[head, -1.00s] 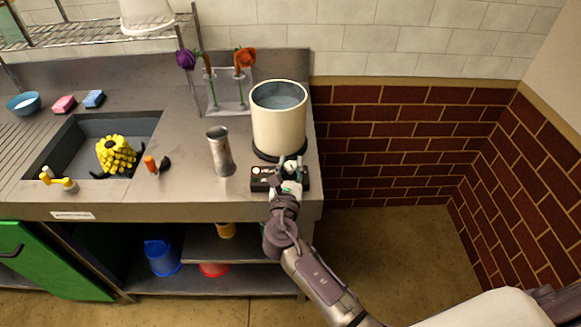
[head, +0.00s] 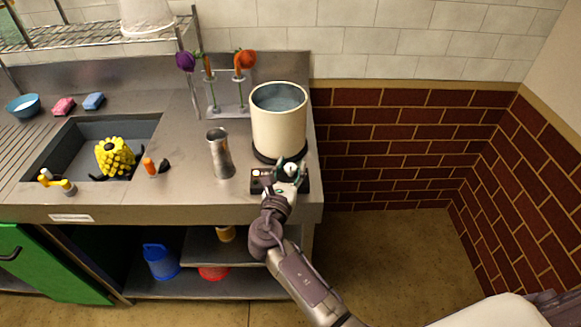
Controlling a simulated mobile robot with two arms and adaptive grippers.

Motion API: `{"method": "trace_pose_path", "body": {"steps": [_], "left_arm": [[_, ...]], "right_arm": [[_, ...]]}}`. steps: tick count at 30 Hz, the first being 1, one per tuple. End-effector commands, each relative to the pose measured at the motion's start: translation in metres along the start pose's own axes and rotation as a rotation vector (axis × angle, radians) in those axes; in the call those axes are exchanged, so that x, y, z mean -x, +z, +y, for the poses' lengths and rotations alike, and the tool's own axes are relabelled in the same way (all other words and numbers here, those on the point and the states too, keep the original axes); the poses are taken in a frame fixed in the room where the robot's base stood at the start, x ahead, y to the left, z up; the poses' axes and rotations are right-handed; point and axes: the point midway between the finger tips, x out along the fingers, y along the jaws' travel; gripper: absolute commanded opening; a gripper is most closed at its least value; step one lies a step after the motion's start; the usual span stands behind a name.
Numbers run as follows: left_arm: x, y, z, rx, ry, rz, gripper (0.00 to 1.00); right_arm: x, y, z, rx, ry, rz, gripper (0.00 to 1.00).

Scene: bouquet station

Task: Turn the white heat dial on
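The black control panel (head: 257,185) sits at the front right of the counter, just in front of the large cream pot. A small white round spot (head: 257,173) shows on the left part of the panel. A white dial (head: 291,170) shows at the panel's right part, partly hidden by my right gripper. My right gripper (head: 290,168) is over that right part, with its dark fingers around the white dial. I cannot tell whether the fingers press on it. My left gripper is not in view.
The cream pot (head: 279,128) holds liquid and stands behind the panel. A metal cup (head: 220,153) stands to the left. A rack with a purple flower (head: 186,61) and an orange flower (head: 245,59) is behind. The sink (head: 70,143) holds a yellow object (head: 115,157).

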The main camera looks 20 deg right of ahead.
Motion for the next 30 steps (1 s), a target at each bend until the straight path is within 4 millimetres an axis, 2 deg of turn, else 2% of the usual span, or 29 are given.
{"method": "trace_pose_path", "body": {"steps": [9, 13, 17, 24, 30], "left_arm": [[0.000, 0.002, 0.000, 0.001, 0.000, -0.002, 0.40], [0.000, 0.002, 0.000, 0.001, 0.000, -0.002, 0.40], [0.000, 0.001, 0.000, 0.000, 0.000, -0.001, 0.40], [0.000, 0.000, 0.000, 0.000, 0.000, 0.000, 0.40], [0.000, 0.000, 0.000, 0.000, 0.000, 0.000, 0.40]], "right_arm": [[0.001, 0.000, 0.000, 0.000, 0.000, 0.000, 0.56], [0.009, -0.001, 0.000, 0.000, 0.001, 0.001, 0.56], [0.032, -0.001, 0.000, 0.000, 0.002, 0.002, 0.56], [0.084, -0.001, 0.000, 0.000, 0.002, 0.003, 0.56], [0.112, -0.001, 0.000, 0.001, 0.000, 0.002, 0.56]]}}
